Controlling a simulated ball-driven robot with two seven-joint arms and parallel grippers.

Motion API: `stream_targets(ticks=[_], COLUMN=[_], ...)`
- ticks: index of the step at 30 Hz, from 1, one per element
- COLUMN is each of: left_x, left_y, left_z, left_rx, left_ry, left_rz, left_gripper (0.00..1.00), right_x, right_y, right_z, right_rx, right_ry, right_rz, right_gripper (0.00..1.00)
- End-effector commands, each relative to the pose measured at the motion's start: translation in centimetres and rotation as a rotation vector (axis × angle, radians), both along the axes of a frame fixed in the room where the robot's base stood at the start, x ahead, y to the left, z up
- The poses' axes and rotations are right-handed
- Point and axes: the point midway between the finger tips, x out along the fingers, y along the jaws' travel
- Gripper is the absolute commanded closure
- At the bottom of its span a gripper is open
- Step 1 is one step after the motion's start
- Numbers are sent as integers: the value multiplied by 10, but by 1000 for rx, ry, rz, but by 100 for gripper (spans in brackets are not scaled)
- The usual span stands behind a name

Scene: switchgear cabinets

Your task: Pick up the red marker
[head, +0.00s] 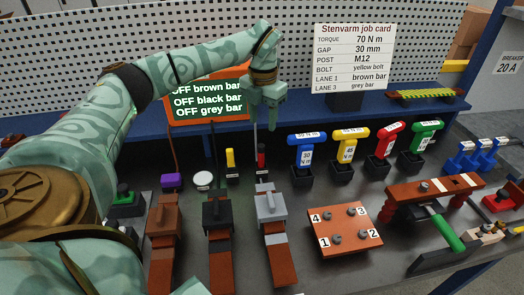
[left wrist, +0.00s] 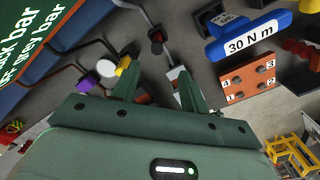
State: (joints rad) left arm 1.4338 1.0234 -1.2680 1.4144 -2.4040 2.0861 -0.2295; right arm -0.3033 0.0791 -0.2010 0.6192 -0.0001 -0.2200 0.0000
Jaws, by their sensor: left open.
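The red marker (head: 261,156), red with black parts, stands upright on the bench behind the grey-handled switch. My right gripper is in neither view.
A yellow marker (head: 229,158) stands left of the red one, near a white disc (head: 203,180) and a purple block (head: 171,181). A blue-handled tool (head: 306,139) stands to the right. A green text screen (head: 208,102) is behind. Switches with brown bars stand in front.

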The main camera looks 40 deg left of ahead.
Motion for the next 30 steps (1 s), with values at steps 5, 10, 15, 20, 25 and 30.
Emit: stream_targets(ticks=[5,10,15,20,25,30], left_x=[0,0,1,2,2,2], left_y=[0,0,1,6,7,7], left_z=[-51,-76,-84,-107,-132,-132], left_rx=[-3,-2,-3,-2,-2,-3], left_ry=[5,2,0,3,2,-1], left_rz=[-1,0,-1,1,-1,0], left_gripper=[56,56,56,56,56,56], right_x=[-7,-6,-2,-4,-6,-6], right_y=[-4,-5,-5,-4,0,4], right_z=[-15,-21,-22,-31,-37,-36], right_rx=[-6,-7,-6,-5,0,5], right_ry=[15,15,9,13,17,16], right_rz=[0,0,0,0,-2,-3], right_gripper=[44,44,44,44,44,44])
